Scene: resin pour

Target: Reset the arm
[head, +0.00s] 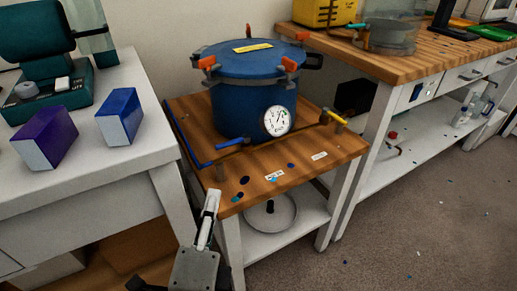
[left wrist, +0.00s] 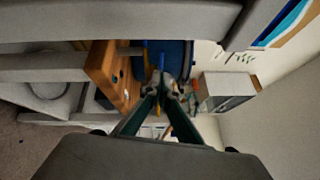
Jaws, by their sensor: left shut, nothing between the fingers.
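My left gripper (head: 212,197) is at the lower middle of the head view, in front of the small wooden-topped stand (head: 335,152). Its fingers point up the picture, and it is shut and empty. In the left wrist view its fingertips (left wrist: 165,86) meet, with the blue pot (left wrist: 178,55) beyond them. The blue pressure pot (head: 232,108) stands upright on the stand, lid on, with orange clamps and a round gauge (head: 277,121). The gripper is apart from the pot. My right gripper is in neither view.
A white table (head: 90,190) on the left bears a purple box (head: 45,137), a blue box (head: 119,117) and a teal machine (head: 50,60). A wooden-topped bench (head: 400,68) stands right. A round pan (head: 270,213) is on the stand's lower shelf. The floor (head: 400,230) at right is mostly clear.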

